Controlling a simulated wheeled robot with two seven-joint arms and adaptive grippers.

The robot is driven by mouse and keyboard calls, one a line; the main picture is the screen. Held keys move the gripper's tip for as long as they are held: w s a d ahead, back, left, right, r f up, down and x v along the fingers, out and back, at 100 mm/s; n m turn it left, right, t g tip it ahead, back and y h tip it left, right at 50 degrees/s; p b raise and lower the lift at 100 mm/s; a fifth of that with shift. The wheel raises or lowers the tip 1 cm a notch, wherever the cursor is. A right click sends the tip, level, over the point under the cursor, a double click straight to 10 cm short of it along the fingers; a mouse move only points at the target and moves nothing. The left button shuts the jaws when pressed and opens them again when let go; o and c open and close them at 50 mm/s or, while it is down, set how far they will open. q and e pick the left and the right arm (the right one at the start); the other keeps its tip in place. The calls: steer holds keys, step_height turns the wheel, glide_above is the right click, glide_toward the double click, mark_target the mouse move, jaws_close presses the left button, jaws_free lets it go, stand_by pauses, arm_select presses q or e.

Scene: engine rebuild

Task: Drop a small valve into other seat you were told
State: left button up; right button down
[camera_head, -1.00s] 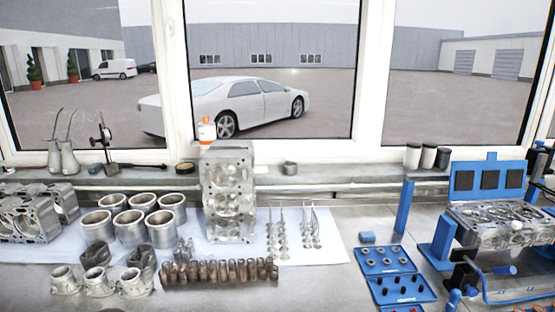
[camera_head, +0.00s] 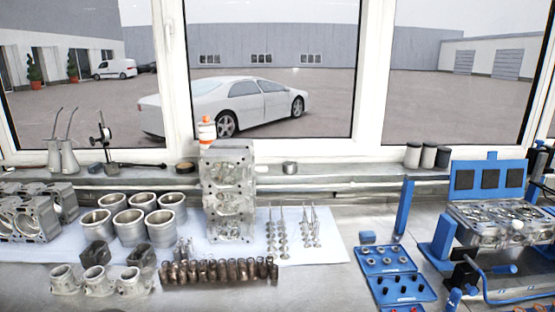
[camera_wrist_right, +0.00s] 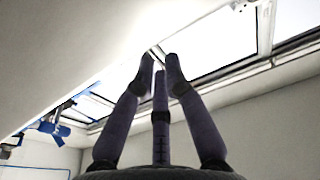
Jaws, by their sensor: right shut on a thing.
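The cylinder head (camera_head: 490,232) lies in a blue fixture at the right of the head view; its separate seats are too small to tell apart. Slender valves stand in two groups on a white cloth, a left group (camera_head: 277,240) and a right group (camera_head: 311,232). My right gripper (camera_wrist_right: 160,62) shows only in the right wrist view, its dark fingers close together. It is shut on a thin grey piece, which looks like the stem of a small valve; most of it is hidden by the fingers. My left gripper is in neither view.
An upright metal block (camera_head: 229,200), cylinder liners (camera_head: 130,226) and a row of brown springs (camera_head: 220,271) fill the left and middle of the bench. Blue open cases with small parts (camera_head: 388,258) lie left of the fixture. A blue post (camera_head: 404,207) rises beside them.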

steer(key=shift+r, duration=0.1)
step_height(320, 180, up, 9)
steer(key=p, duration=0.6)
stand_by(0.7)
steer(key=s+r+p, duration=0.8)
steer(key=s+p, duration=0.1)
steer(key=s, duration=0.1)
steer(key=shift+d+r, duration=0.15)
steer(key=shift+r, duration=0.25)
stand_by(0.4)
